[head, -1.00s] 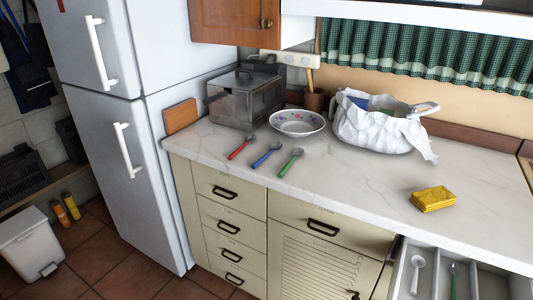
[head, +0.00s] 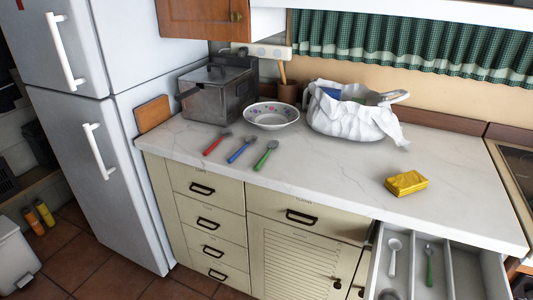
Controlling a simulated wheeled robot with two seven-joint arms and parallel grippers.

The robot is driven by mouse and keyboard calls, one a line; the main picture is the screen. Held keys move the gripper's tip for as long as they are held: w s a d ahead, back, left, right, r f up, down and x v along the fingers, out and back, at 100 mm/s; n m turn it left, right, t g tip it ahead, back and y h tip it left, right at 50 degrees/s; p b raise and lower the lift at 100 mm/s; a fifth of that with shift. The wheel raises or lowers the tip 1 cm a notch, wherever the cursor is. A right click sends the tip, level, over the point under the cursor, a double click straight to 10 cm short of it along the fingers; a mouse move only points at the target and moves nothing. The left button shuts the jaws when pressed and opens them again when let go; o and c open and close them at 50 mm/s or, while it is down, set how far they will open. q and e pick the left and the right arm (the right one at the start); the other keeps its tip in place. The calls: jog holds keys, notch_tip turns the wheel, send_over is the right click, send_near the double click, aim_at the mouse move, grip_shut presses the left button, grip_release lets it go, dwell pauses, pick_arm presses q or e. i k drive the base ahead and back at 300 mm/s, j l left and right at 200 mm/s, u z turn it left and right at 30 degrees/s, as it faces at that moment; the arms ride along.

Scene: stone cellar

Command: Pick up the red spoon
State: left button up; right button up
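The red spoon (head: 216,143) lies on the white marble counter (head: 330,180), near its front edge at the left, in the head view. A blue spoon (head: 241,150) and a green spoon (head: 265,155) lie beside it to the right, apart from it and roughly parallel. Nothing covers the red spoon. Neither of my grippers shows clearly in the view.
A metal box (head: 216,92), a patterned bowl (head: 271,115) and a white bag (head: 352,116) stand behind the spoons. A yellow packet (head: 406,183) lies to the right. An open drawer (head: 456,270) at lower right holds a white spoon (head: 393,257) and a green one (head: 429,265). A fridge (head: 105,150) stands left.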

aim_at(225, 132)
jog(key=i+j+z, duration=0.3)
jog(key=i+j, duration=0.15)
jog(key=j, duration=0.15)
jog(key=i+j+z, duration=0.1)
jog(key=j, duration=0.25)
jog(key=i+j+z, duration=0.15)
jog(key=i+j, duration=0.15)
jog(key=i+j+z, duration=0.15)
jog(key=j, duration=0.25)
jog(key=i+j+z, duration=0.15)
jog(key=j, duration=0.25)
jog(key=i+j+z, duration=0.15)
jog(key=j, duration=0.25)
